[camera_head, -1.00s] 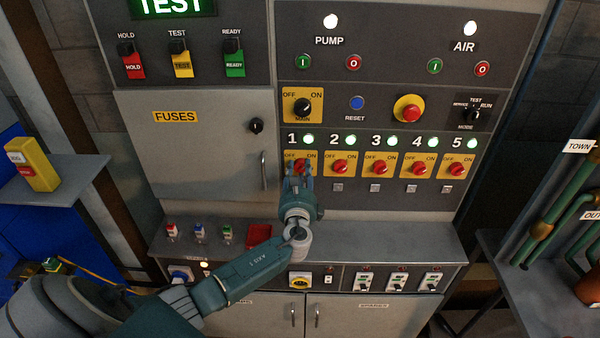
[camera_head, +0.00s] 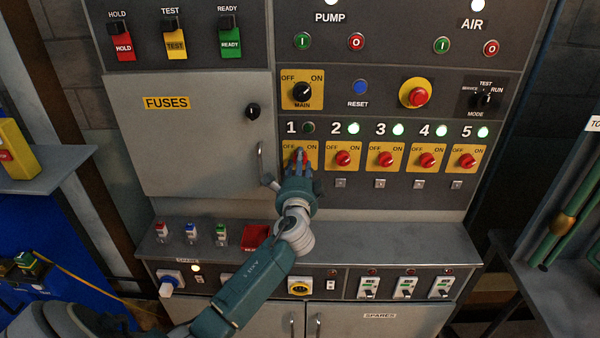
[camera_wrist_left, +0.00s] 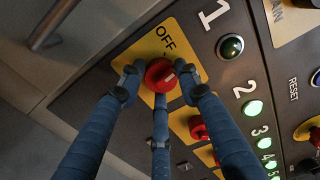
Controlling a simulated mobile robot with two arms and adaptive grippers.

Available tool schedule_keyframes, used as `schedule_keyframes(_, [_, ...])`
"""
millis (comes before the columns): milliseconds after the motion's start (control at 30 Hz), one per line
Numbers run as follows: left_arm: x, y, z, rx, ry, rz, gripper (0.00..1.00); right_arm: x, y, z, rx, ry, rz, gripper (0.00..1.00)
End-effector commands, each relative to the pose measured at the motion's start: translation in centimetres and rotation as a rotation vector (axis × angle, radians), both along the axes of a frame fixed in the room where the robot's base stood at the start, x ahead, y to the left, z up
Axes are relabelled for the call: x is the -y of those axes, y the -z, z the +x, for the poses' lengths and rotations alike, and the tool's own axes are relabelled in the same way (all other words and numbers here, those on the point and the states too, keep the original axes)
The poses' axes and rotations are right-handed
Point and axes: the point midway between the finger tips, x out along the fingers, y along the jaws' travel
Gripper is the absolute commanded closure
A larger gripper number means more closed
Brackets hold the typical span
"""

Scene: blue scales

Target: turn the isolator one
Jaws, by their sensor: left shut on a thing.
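Isolator one is a red knob (camera_wrist_left: 159,75) on a yellow plate, centred in the left wrist view. A white mark shows on the knob's face. "OFF" is readable on the plate, while "ON" is hidden there. The lamp beside the "1" (camera_wrist_left: 230,47) is dark; it also shows dark in the head view (camera_head: 308,128). My left gripper (camera_head: 301,160) is at isolator one in the head view, covering most of the knob. In the wrist view its three blue fingers are closed around the knob. My right gripper is not in view.
Red isolator knobs two (camera_head: 343,158), three (camera_head: 386,158), four (camera_head: 428,160) and five (camera_head: 467,160) stand to the right, with green lamps lit above. The fuse door handle (camera_head: 261,160) is close left of my gripper. A ledge with small switches (camera_head: 192,232) runs below.

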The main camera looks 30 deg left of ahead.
Motion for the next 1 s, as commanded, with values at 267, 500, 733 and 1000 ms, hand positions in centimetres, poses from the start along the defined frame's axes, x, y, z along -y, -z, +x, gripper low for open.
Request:
schedule_keyframes(267, [-0.3,0.2,-0.1,0.143,-0.007,-0.222,0.93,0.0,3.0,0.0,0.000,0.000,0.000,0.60])
schedule_keyframes(500, [-0.3,0.2,-0.1,0.243,-0.007,-0.386,0.93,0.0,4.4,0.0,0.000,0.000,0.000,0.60])
schedule_keyframes(733, [-0.3,0.1,-0.1,0.308,-0.007,-0.495,0.93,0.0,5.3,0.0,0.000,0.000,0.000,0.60])
schedule_keyframes(1000, [-0.3,0.1,-0.1,0.344,-0.008,-0.555,0.93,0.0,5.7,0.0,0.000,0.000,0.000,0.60])
